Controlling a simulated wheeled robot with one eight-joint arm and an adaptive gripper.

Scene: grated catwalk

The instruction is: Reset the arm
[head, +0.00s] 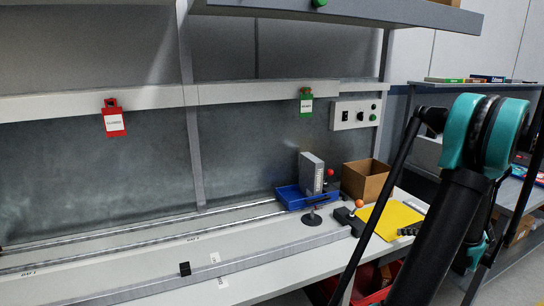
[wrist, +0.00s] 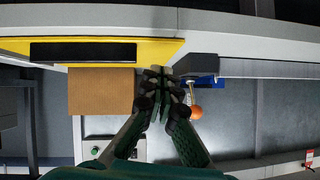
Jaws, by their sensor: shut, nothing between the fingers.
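My gripper (wrist: 163,76) shows in the wrist view with its two dark, green-sided fingers drawn together at the tips. Nothing is between them. It hangs in front of the workbench, by the right edge of the cardboard box in that picture. In the head view my arm (head: 462,215), black with a teal joint, rises on the right and hides part of the bench end and the shelf behind.
The bench's left part is mostly clear.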

